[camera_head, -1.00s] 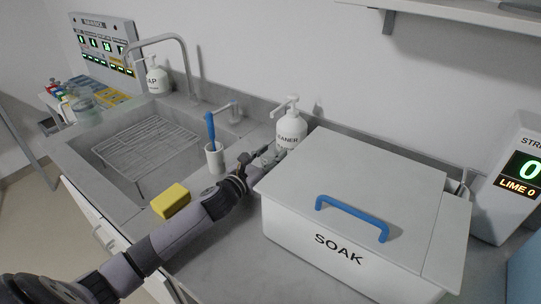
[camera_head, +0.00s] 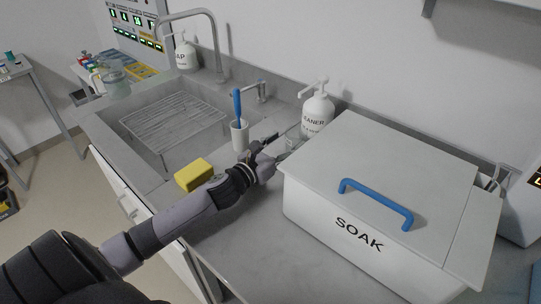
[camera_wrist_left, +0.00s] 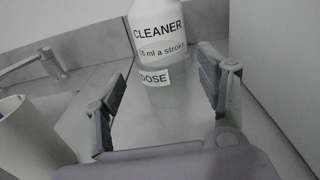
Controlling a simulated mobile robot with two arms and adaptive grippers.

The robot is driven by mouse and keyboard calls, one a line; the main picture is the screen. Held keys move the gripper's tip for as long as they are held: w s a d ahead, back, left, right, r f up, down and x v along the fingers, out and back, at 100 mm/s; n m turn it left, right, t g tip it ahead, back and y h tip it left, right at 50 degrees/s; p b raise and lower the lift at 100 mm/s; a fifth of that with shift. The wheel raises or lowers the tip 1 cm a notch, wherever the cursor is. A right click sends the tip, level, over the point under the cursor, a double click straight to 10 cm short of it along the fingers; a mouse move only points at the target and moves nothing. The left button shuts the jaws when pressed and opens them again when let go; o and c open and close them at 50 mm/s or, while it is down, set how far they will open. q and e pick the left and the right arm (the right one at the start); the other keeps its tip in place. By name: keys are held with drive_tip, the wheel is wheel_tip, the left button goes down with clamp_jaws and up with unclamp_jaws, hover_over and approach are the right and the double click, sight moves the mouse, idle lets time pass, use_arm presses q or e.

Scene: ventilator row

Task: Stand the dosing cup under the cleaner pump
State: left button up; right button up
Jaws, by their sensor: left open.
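The white cleaner pump bottle (camera_head: 317,115) stands against the back wall, left of the soak box; its label also shows in the left wrist view (camera_wrist_left: 158,30). The clear dosing cup (camera_wrist_left: 162,88), marked DOSE, stands upright on the counter just in front of the bottle. In the head view the cup (camera_head: 292,138) is small and partly hidden by my gripper. My left gripper (camera_head: 277,145) is open, low over the counter in front of the cup. In the wrist view its fingers (camera_wrist_left: 163,95) frame the cup left and right, with gaps. My right gripper is not in view.
The white soak box (camera_head: 310,205) with a blue-handled lid stands close right of my gripper. A white cup with a blue brush (camera_head: 240,135) stands close left. A yellow sponge (camera_head: 194,174) lies by the sink (camera_head: 160,170). The front counter is clear.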

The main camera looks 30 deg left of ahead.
use_arm(q)
drive_tip(key=s, duration=0.5)
drive_tip(key=s+a, duration=0.1)
drive_tip(key=s, duration=0.1)
drive_tip(key=shift+s+b, duration=0.15)
drive_tip(key=shift+b, duration=0.25)
